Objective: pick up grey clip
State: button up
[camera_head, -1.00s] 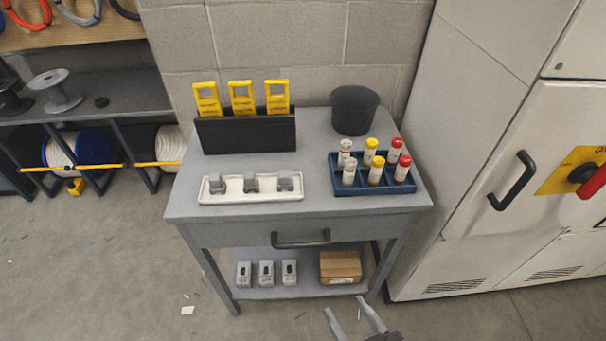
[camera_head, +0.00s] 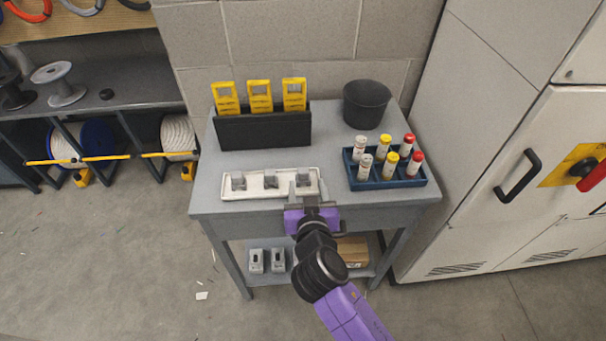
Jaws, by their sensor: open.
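Three grey clips stand in a row in a shallow white tray (camera_head: 254,193) on the grey cart top. The left clip (camera_head: 238,181) and the middle clip (camera_head: 271,180) show clearly. The right clip (camera_head: 303,176) is partly hidden behind my gripper (camera_head: 302,187). My gripper is open and reaches in from the front, with its fingers over the right part of the tray, at the right clip. I cannot tell whether the fingers touch that clip or stand around it.
A black holder (camera_head: 262,130) with yellow tags stands behind the tray. A blue rack (camera_head: 374,184) of capped bottles is close to the right of my gripper. A black bin (camera_head: 366,102) stands at the back right. Grey padlock-like items (camera_head: 256,260) and a cardboard box (camera_head: 353,251) are on the lower shelf.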

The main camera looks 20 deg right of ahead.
aim_at(304, 176)
jog(key=p+x, duration=0.1)
jog(key=x, duration=0.4)
jog(key=shift+w+a+r, duration=0.1)
jog(key=shift+a+r, duration=0.1)
grip_shut()
